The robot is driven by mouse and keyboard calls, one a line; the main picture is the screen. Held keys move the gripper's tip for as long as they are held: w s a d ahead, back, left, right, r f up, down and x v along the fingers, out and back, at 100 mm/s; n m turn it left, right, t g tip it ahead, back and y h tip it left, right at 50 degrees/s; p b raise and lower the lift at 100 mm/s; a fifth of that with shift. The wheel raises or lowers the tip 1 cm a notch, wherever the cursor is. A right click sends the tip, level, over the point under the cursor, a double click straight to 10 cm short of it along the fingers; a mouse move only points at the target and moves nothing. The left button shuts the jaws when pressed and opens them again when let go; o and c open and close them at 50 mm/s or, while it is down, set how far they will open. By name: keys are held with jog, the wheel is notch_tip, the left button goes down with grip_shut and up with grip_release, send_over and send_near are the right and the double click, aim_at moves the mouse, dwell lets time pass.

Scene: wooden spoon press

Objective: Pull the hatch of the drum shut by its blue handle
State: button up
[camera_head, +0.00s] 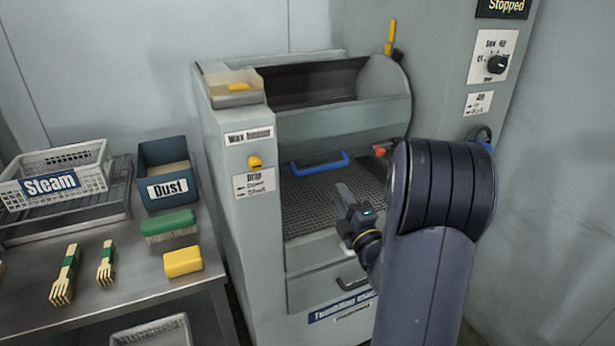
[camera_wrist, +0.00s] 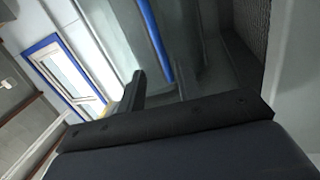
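The drum (camera_head: 345,121) is a grey curved shell in the machine, with a dark opening at its top. The blue handle (camera_head: 319,165) is a bar low on its front, above the mesh. In the wrist view a blue bar (camera_wrist: 155,40), apparently this handle, runs down beyond my fingers. My gripper (camera_head: 347,200) is in front of the mesh, to the right of and below the handle, apart from it. In the wrist view my gripper (camera_wrist: 161,82) shows two dark fingers with a gap and nothing held between them. The hatch's edges are hard to make out.
A grey drawer with a dark handle (camera_head: 353,284) is below the mesh. An orange knob (camera_head: 379,151) is right of the blue handle. A yellow lever (camera_head: 390,35) stands at the upper right.

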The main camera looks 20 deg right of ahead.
aim_at(322, 169)
jog(key=shift+w+f+n+t, duration=0.2)
jog(key=shift+w+n+t, duration=0.1)
jog(key=shift+w+n, duration=0.1)
jog(key=p+x, duration=0.1)
jog(key=x, duration=0.9)
jog(key=shift+w+a+r, duration=0.1)
jog(key=shift+w, duration=0.15)
jog(key=shift+c, duration=0.3)
grip_shut()
